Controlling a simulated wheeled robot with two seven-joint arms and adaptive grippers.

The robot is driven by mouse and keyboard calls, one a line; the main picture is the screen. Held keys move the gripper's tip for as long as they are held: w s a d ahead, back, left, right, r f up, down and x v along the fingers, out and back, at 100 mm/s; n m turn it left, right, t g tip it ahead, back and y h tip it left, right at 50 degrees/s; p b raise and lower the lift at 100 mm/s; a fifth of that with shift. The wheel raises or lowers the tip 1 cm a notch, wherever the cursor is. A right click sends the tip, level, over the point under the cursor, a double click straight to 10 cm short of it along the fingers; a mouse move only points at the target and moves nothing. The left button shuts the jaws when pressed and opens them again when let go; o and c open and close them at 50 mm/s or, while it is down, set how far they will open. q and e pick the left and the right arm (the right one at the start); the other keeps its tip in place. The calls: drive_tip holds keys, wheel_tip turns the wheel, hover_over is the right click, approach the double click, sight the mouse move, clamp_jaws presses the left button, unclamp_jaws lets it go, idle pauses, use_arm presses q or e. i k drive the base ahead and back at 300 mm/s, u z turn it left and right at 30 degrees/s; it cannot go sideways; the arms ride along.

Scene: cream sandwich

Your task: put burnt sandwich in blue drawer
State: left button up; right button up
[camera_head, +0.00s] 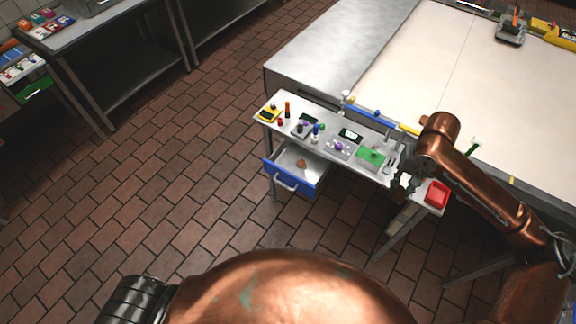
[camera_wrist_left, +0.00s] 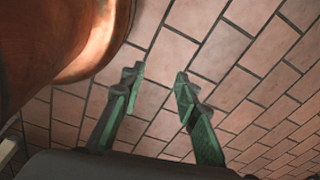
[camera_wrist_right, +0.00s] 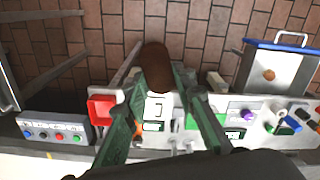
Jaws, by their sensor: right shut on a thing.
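The burnt sandwich (camera_wrist_right: 156,67), a dark brown oval, is held between the fingertips of my right gripper (camera_wrist_right: 157,78) in the right wrist view. In the head view this gripper (camera_head: 400,184) is over the right end of the small metal table, left of the red bin; the sandwich is hard to make out there. The blue drawer (camera_head: 281,178) is pulled open under the table's left part, to the left of my right gripper. A small brown piece (camera_head: 301,163) lies inside it. My left gripper (camera_wrist_left: 158,77) is open and empty above the tiled floor.
The small table carries a red bin (camera_head: 437,194), a green board (camera_head: 371,157), a yellow device (camera_head: 270,114) and several small items. A large white-topped counter (camera_head: 430,60) stands behind it. The floor in front of the drawer is clear.

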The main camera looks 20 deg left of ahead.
sight(294, 155)
drive_tip(key=u, duration=1)
drive_tip(key=i, duration=1)
drive_tip(key=u, duration=0.05)
